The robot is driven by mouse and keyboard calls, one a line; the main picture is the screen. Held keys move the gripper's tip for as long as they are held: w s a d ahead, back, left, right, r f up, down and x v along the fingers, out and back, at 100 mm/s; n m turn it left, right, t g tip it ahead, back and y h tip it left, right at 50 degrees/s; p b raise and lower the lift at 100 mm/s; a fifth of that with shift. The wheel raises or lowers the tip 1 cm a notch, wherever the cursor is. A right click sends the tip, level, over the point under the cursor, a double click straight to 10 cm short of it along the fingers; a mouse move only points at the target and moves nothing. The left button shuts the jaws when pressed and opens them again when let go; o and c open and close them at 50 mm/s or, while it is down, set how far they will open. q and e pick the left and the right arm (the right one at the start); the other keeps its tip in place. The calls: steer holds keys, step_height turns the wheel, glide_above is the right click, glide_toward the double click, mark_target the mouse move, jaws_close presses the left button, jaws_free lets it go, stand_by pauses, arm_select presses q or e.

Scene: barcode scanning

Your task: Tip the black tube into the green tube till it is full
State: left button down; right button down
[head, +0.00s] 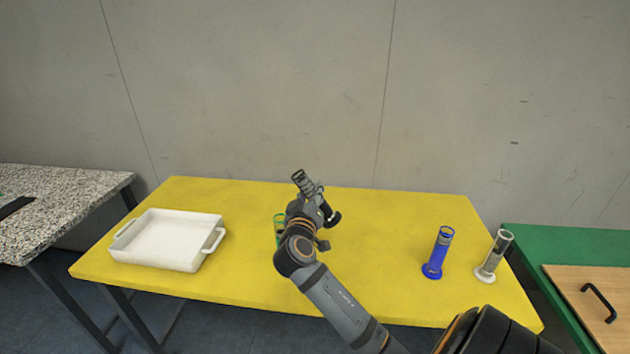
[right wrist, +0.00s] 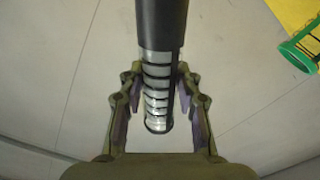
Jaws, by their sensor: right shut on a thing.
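The black tube (head: 302,182) is in my right gripper (head: 313,198), above the yellow table. It is tilted, its upper end leaning to the left in the head view. In the right wrist view the black tube (right wrist: 160,25) lies between the two fingers of the gripper (right wrist: 157,85), with a clear, black-banded stretch below its dark part. The green tube (head: 279,228) stands on the table just left of my right wrist, partly hidden by it. Its green rim (right wrist: 292,50) shows at the right edge of the right wrist view. I cannot tell the fill level of either tube. My left gripper is out of view.
A blue tube (head: 438,254) and a white-based clear tube (head: 494,257) stand at the right of the yellow table (head: 380,215). A white tray (head: 160,251) with handles sits at the left. A green table with a wooden board (head: 585,290) is at the far right.

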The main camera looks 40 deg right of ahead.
steer(key=shift+w+a+f+n+p, duration=0.35)
steer(key=shift+f+n+p, duration=0.5)
steer(key=shift+n, duration=1.1)
steer(key=shift+w+a+f+n+p, duration=0.2)
steer(key=shift+w+f+n+p, duration=0.2)
steer(key=shift+n+p, duration=1.2)
steer(key=shift+w+a+f+n+p, duration=0.3)
steer(key=shift+f+n+p, duration=0.4)
steer(key=shift+n, duration=1.65)
steer(key=shift+f+n+p, duration=0.2)
steer(key=shift+n+p, duration=0.95)
steer(key=shift+n, duration=0.45)
